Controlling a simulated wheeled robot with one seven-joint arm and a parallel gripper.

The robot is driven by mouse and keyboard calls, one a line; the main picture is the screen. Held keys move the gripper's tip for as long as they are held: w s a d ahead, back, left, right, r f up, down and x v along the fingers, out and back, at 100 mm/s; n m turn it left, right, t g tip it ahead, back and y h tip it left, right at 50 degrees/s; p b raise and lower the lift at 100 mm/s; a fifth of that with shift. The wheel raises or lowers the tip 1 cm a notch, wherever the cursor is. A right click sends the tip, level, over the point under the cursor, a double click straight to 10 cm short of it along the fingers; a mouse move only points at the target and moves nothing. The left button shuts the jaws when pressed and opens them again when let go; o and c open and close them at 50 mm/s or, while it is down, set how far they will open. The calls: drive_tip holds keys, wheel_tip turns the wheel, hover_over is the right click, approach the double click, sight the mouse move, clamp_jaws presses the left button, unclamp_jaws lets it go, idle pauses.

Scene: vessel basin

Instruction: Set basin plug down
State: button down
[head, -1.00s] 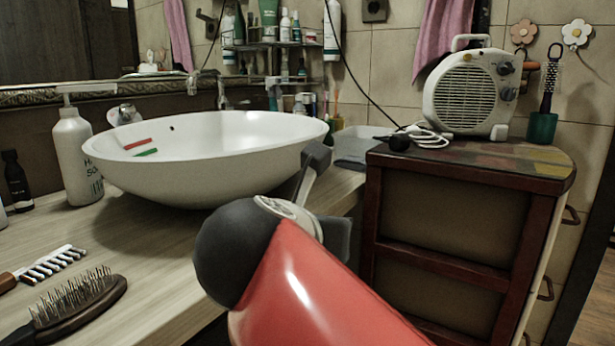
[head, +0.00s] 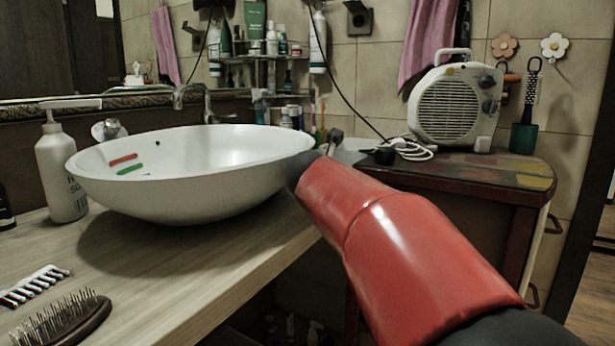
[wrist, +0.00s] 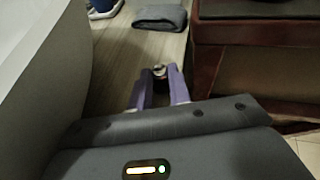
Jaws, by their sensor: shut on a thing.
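My gripper (wrist: 160,82) shows in the wrist view with its two purple-grey fingers pointing away over the wooden counter. It is shut on a small, round, dark and metallic thing, the basin plug (wrist: 159,71), between the fingertips. In the head view my red arm reaches to the right side of the white basin (head: 195,195) and hides most of the gripper; only a dark grey part shows past it. The plug cannot be made out there. In the wrist view the basin wall (wrist: 45,80) is to the left of the gripper.
The counter (wrist: 118,65) is bare just ahead of the fingers. A folded grey cloth (wrist: 160,17) lies farther back. A dark red wooden cabinet (wrist: 212,65) stands at the right, with a white heater (head: 452,108) on top.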

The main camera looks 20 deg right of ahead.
drive_tip(key=w+d, duration=0.1)
drive_tip(key=w, duration=0.1)
drive_tip(key=w+d, duration=0.1)
drive_tip(key=w+d+p, duration=0.1)
drive_tip(key=w+d, duration=0.1)
drive_tip(key=shift+w, duration=0.3)
drive_tip(key=shift+s+a+b, duration=0.15)
drive_tip(key=shift+a+b, duration=0.05)
drive_tip(key=shift+b, duration=0.2)
drive_tip(key=shift+f, duration=0.15)
drive_tip(key=c, duration=1.3)
unclamp_jaws()
drive_tip(key=shift+s+r, duration=0.1)
drive_tip(key=shift+r, duration=0.1)
drive_tip(key=v, duration=1.1)
drive_tip(key=shift+s+a, duration=0.25)
drive_tip(key=shift+a, duration=0.1)
